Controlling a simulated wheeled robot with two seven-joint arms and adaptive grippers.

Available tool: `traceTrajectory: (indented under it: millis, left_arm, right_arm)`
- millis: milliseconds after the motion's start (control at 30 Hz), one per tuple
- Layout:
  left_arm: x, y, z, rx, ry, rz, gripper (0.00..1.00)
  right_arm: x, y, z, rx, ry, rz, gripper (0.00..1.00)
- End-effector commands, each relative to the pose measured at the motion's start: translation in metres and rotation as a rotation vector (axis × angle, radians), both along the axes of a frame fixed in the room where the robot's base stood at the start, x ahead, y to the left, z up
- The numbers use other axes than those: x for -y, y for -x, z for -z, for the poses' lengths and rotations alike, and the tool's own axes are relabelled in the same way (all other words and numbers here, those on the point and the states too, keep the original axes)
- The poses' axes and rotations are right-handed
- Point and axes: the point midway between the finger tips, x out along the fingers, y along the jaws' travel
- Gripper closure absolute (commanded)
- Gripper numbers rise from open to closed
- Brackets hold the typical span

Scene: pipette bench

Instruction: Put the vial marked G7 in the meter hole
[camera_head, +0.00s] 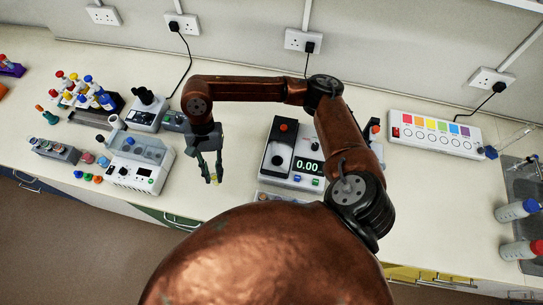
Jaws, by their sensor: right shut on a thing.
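The meter (311,145) is a white and dark box with a green 0.00 display, near the middle of the bench. A dark round spot (277,160) shows on its left face; I cannot tell whether it is the hole. My right gripper (213,181) is shut over the bench, left of the meter and apart from it. It points down and holds a small thing with a yellowish part, mostly hidden by the fingers. No G7 mark is readable. A grey rack (55,151) with small vials stands at the left. My left gripper is not in view.
A white device with a clear lid (140,160) stands left of my gripper, with loose coloured caps (88,177) beside it. A colour-square panel (436,133) lies right. Bench space under my gripper is clear.

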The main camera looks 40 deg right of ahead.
Motion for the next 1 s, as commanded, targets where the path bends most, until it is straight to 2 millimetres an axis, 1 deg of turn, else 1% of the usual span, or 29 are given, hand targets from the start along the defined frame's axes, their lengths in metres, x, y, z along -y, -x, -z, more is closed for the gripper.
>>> traceTrajectory:
  millis: [33, 67, 167, 333, 400, 467, 567, 600, 667, 733, 867, 1000]
  left_arm:
    - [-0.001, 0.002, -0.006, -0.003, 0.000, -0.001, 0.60]
    - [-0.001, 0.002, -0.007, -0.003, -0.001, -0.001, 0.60]
    - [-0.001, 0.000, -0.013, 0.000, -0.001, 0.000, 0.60]
    - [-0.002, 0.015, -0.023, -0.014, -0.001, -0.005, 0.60]
    - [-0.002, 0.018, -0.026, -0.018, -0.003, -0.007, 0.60]
    - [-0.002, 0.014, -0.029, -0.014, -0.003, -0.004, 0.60]
    - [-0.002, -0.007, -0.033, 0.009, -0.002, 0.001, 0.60]
    - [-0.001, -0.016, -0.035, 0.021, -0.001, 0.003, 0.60]
    - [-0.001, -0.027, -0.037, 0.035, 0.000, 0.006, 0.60]
    - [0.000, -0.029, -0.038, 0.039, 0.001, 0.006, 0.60]
    - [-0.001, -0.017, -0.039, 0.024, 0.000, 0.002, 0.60]
    - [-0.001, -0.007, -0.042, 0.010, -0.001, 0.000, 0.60]
  right_arm:
    - [0.008, 0.004, -0.007, 0.001, 0.000, 0.095, 0.99]
    - [0.011, 0.004, -0.009, 0.000, 0.000, 0.155, 0.99]
    - [0.023, 0.001, -0.018, -0.005, 0.004, 0.358, 0.99]
    - [0.043, -0.004, -0.032, -0.015, 0.011, 0.692, 0.99]
    - [0.052, -0.002, -0.038, -0.016, 0.014, 0.821, 0.99]
    - [0.058, 0.000, -0.044, -0.015, 0.015, 0.926, 0.99]
    - [0.068, 0.005, -0.053, -0.013, 0.017, 1.075, 0.99]
    - [0.072, 0.006, -0.056, -0.013, 0.019, 1.124, 0.99]
    - [0.075, 0.007, -0.060, -0.015, 0.019, 1.186, 0.99]
    - [0.078, 0.009, -0.063, -0.014, 0.019, 1.241, 0.99]
    - [0.082, 0.011, -0.065, -0.017, 0.021, 1.296, 0.99]
    - [0.096, 0.013, -0.060, -0.020, 0.026, 1.313, 0.99]
